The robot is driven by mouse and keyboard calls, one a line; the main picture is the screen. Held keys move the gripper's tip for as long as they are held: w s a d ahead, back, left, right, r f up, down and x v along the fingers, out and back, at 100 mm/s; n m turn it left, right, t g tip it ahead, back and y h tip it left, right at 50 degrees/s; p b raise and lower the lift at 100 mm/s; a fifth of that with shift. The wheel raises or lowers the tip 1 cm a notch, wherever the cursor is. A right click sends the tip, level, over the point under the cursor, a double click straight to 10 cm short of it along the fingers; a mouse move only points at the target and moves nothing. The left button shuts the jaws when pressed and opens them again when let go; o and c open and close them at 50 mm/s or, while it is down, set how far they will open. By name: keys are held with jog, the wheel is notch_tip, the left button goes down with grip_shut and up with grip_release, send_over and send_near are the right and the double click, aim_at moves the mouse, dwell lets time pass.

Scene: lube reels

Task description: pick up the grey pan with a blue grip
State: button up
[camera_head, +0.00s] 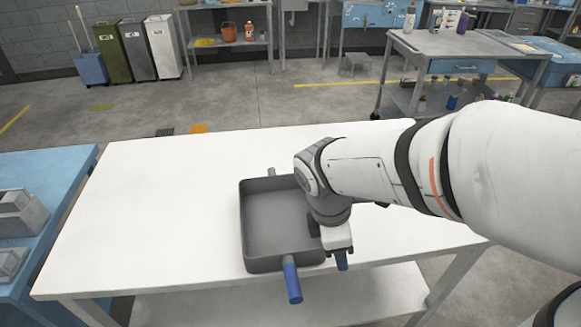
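The grey pan (268,219) sits on the white table (150,200), near its front edge. It is a square, deep, empty pan. Its blue grip (292,281) sticks out over the table's front edge, and a short grey stub shows at its far side. My gripper (341,262) hangs from the arm over the pan's right side, just right of the blue grip. It looks apart from the grip. The wrist hides the pan's right part. Whether the fingers are open or shut does not show clearly.
A blue bench (60,172) with grey metal parts (20,214) stands at the left. The white table is clear left of the pan. A grey cart (455,45) stands behind at the right. Several bins (137,50) stand by the wall.

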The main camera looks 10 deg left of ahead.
aim_at(286, 266)
jog(key=s+a+f+n+t+h+p, duration=0.1)
jog(key=s+a+n+t+h+p, duration=0.2)
jog(key=a+n, duration=1.4)
jog(key=d+f+n, duration=0.1)
jog(key=d+f, duration=0.1)
jog(key=w+d+f+n+p, duration=0.1)
jog(key=d+f, duration=0.1)
jog(key=d, duration=0.1)
jog(key=d+f+n, duration=0.1)
jog(key=d+f, duration=0.1)
jog(key=shift+w+d+f+n+g+h+p, duration=0.25)
jog(key=shift+w+n+g+h+p, duration=0.05)
jog(key=shift+w+g+h+p, duration=0.1)
grip_shut()
